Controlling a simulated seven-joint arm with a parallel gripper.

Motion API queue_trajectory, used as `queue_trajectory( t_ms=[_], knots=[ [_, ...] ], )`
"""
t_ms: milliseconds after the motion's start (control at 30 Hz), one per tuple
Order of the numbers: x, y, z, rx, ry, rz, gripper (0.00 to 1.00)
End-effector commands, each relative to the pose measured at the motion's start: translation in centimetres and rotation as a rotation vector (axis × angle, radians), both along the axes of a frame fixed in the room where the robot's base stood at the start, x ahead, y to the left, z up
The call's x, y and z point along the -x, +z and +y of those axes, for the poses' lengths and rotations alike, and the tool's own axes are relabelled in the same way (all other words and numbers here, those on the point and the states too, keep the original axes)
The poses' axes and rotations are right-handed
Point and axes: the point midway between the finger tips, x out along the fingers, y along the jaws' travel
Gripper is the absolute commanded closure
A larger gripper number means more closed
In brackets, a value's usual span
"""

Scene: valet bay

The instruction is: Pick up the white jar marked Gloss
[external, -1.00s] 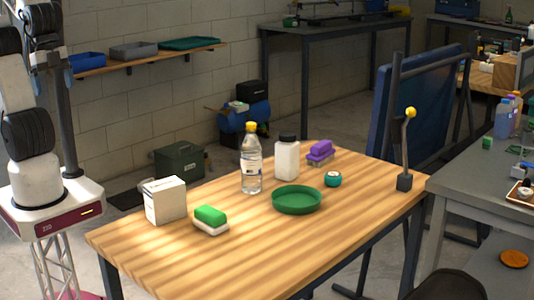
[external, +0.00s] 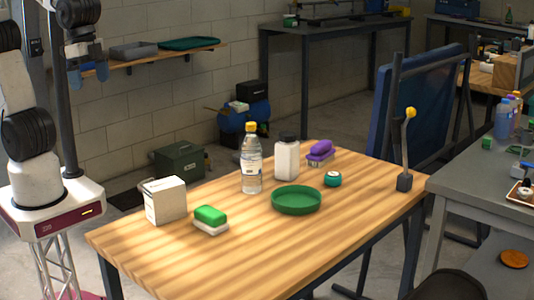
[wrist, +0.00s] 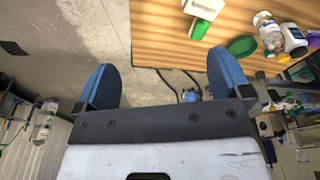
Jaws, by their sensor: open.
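A white jar (external: 287,160) with a black lid stands upright toward the back of the wooden table, between a clear bottle and a purple brush. No readable marking shows on it. It also appears near the right edge of the wrist view (wrist: 293,36). My gripper (external: 88,73) is raised at the upper left of the external view, in front of the wall shelf and well away from the jar. In the wrist view its blue fingers (wrist: 160,60) are wide apart with nothing between them.
Around the jar are the clear bottle (external: 251,165) with a yellow cap, a green tray (external: 297,210), a teal tin (external: 333,179) and the purple brush (external: 319,150). A white box (external: 165,201) and green-topped brush (external: 211,219) stand nearer. The table's front right is clear.

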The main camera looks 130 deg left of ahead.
Motion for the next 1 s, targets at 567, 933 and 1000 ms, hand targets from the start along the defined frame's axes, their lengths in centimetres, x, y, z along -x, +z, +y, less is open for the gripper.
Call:
queue_trajectory(
  t_ms=[567, 933, 1000],
  knots=[
    [-11.6, -1.7, 13.3, 0.048, 0.437, 0.049, 0.04],
    [-16.7, -5.2, 24.2, 0.078, 0.715, 0.076, 0.04],
    [-17.5, -6.0, 26.5, 0.084, 0.767, 0.081, 0.04]
  ],
)
